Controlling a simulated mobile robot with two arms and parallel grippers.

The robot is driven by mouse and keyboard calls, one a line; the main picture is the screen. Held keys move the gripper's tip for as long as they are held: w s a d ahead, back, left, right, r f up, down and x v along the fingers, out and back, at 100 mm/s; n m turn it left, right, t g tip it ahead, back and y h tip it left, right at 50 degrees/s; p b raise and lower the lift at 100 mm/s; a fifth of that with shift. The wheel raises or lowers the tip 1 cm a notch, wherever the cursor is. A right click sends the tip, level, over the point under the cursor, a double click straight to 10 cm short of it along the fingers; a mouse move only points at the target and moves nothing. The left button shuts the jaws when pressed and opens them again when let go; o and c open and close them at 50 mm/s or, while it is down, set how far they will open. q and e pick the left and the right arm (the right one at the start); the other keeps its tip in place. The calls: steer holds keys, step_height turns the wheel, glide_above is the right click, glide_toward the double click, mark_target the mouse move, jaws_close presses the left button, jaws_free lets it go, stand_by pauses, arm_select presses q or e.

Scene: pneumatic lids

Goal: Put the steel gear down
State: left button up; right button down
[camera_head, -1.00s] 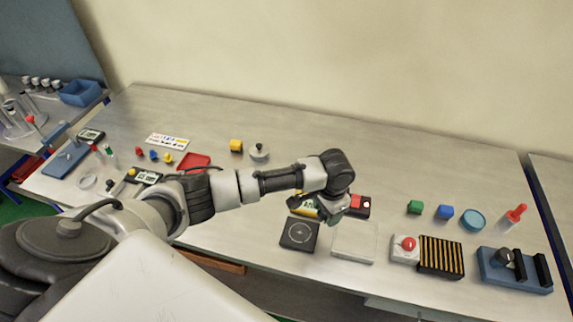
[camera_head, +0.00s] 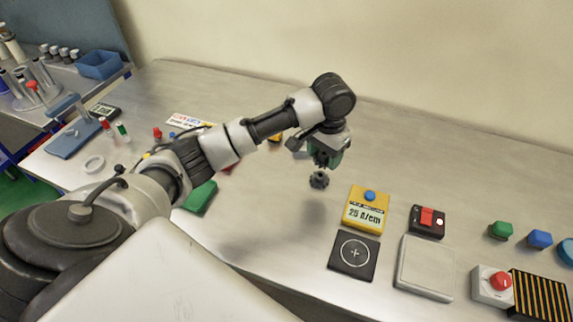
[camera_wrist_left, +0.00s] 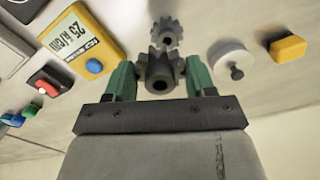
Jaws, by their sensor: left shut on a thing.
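My left gripper (camera_head: 324,157) is shut on a dark grey toothed gear, the steel gear (camera_wrist_left: 159,74), and holds it above the bench. In the left wrist view the gear sits between the two green fingers, its hole facing the camera. A second, lighter gear (camera_wrist_left: 167,33) shows just beyond it. In the head view a small gear (camera_head: 319,180) shows just below the gripper; I cannot tell whether it touches the held one. My right gripper is not in view.
Right of the gripper are a yellow meter (camera_head: 366,209), a black pad with a circle (camera_head: 353,256), a white plate (camera_head: 426,268) and a black box with a red switch (camera_head: 427,221). A green block (camera_head: 201,197) lies left. The wrist view shows a knobbed weight (camera_wrist_left: 233,61) and yellow block (camera_wrist_left: 287,48). Bench between is clear.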

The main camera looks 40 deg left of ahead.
arm_select(q)
steer(key=p, duration=0.2)
glide_above(289, 173)
steer(key=f, duration=0.5)
steer(key=shift+d, duration=0.3)
steer(key=shift+a+f, duration=0.15)
steer(key=shift+a, duration=0.05)
steer(key=shift+f, duration=0.35)
step_height(289, 173, down, 2)
steer(key=shift+f, duration=0.7)
steer(key=o, duration=1.1)
steer(key=shift+f, duration=0.15)
steer(key=shift+o, duration=0.2)
